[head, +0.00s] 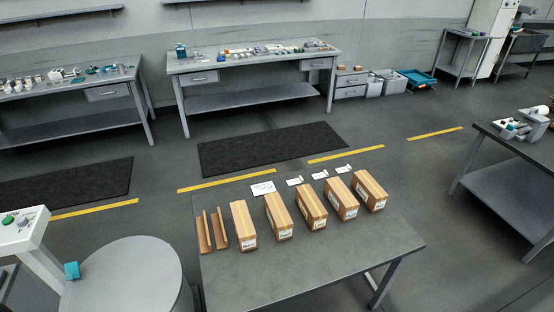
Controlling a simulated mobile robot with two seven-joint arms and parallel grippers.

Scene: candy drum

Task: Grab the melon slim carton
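Several slim tan cartons stand in a row on the grey table in front of me, each with a small white label on its near end. The leftmost carton (243,226) has a label that may read Melon, but the print is too small to be sure. To its right are a second carton (278,215), a third carton (311,207), a fourth carton (341,199) and, at the right end, a fifth carton (369,190). Neither of my grippers is in view.
Two upright brown strips (212,232) stand left of the cartons. White cards (263,188) lie behind them. The grey table (300,265) is bare in front. A round grey drum top (125,272) and a button panel (22,228) are at left.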

